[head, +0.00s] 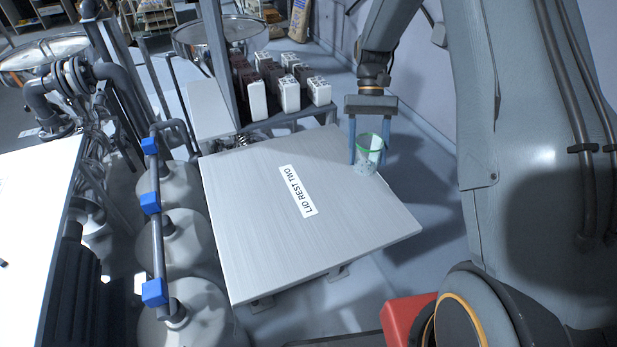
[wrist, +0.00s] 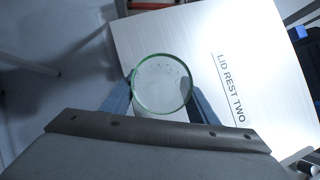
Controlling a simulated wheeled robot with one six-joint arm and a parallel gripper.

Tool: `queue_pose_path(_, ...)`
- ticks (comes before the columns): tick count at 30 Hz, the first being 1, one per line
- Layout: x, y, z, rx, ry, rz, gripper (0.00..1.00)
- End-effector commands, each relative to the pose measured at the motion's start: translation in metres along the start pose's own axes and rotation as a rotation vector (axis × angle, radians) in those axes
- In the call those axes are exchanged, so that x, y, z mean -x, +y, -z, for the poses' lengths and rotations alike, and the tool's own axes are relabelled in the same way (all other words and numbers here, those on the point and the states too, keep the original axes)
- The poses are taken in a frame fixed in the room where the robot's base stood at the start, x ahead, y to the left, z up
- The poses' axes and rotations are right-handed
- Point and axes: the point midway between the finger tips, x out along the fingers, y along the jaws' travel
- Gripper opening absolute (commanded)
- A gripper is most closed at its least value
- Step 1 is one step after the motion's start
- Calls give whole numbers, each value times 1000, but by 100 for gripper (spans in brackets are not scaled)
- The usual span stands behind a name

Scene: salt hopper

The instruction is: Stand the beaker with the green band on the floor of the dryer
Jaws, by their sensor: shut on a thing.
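The beaker with the green band (head: 367,158) is a clear glass with a green ring around its upper part. My gripper (head: 368,150) points down and is shut on it, one blue finger on each side. The beaker looks upright. In the head view its base overlaps the right part of the plate marked LID REST TWO (head: 250,220); I cannot tell whether it touches the plate. The wrist view looks down on the beaker's round rim (wrist: 162,84) between the fingers, and it looks empty. I cannot make out the dryer in either view.
The plate is otherwise bare. Behind it, several white and dark brown blocks (head: 289,90) stand on a low shelf near a steel bowl (head: 220,38). Grey rounded vessels (head: 175,240) and a pipe with blue clamps (head: 151,203) stand left. A wall runs behind on the right.

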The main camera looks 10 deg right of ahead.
Motion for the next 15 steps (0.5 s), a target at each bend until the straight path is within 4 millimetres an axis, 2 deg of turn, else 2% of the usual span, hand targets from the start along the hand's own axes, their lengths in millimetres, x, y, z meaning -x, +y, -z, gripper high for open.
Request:
queue_pose_path(6, 3, -95, -24, -448, 0, 292, 26)
queue_pose_path(9, 10, -133, -35, -715, -1, 462, 26)
queue_pose_path(12, 16, -159, -44, -969, 1, 624, 26)
queue_pose_path(15, 21, -173, -51, -1176, -1, 756, 26)
